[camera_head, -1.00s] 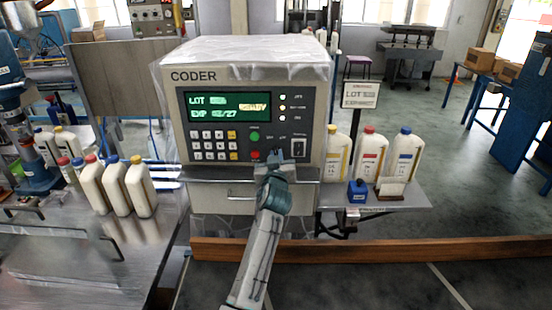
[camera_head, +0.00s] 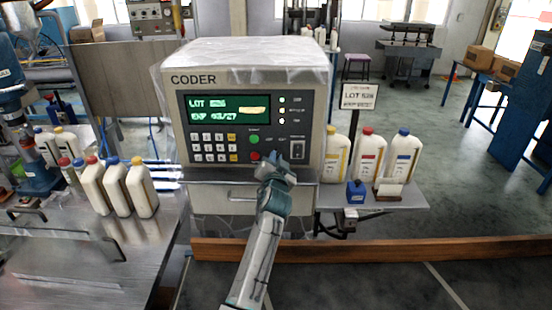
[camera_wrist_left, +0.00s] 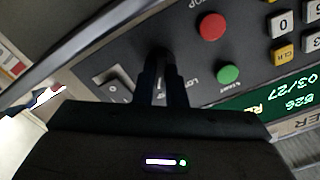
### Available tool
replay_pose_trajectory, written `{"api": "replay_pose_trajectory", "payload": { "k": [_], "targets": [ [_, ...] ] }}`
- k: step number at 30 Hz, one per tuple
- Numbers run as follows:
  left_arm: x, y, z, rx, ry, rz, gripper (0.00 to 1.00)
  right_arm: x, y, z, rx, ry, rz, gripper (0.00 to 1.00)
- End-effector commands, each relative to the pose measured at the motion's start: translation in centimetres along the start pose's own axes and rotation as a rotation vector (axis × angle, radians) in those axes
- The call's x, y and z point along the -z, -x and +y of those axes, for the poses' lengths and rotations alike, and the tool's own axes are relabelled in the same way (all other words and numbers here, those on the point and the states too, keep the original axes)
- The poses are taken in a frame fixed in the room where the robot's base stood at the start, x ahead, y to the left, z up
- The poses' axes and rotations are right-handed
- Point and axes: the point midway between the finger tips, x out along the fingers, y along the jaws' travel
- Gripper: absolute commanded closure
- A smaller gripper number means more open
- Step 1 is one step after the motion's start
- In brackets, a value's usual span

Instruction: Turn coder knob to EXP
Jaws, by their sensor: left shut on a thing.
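The grey coder (camera_head: 250,76) stands in the middle of the head view. Its display (camera_head: 213,120) reads LOT 526 and EXP 03/27 in the head view, and it also shows in the left wrist view (camera_wrist_left: 240,107). My left gripper (camera_head: 276,158) is at the lower panel, right of the red button (camera_head: 255,156). In the left wrist view the gripper (camera_wrist_left: 163,62) is shut on the coder knob, which its fingers hide. Part of a LOT label shows beside the fingers. The knob's pointing direction cannot be seen. My right gripper is not in view.
A green button (camera_head: 254,139), a keypad (camera_head: 213,147) and a rocker switch (camera_head: 297,150) surround the knob. White bottles stand on the right shelf (camera_head: 400,204) and the left metal bench (camera_head: 60,285). A wooden rail (camera_head: 400,247) runs in front.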

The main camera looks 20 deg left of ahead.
Motion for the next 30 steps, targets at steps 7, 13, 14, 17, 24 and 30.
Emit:
{"api": "replay_pose_trajectory", "payload": {
  "k": [7,13,14,17,24,30],
  "targets": [
    [0.05,-0.01,-0.02,0.001,-0.036,0.001,1.0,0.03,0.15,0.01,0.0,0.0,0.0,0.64],
    [0.04,-0.01,-0.02,0.001,-0.04,0.001,1.0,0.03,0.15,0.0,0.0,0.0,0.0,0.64],
    [0.04,-0.01,-0.02,0.001,-0.04,0.001,1.0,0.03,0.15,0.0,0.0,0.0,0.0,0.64],
    [0.04,-0.01,-0.02,0.001,-0.04,0.001,1.0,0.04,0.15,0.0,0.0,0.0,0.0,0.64],
    [0.04,-0.01,-0.02,0.001,-0.039,0.001,0.67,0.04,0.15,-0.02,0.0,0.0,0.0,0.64],
    [0.02,-0.01,-0.01,0.0,-0.038,0.001,0.67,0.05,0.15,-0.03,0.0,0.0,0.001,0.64]
  ]
}}
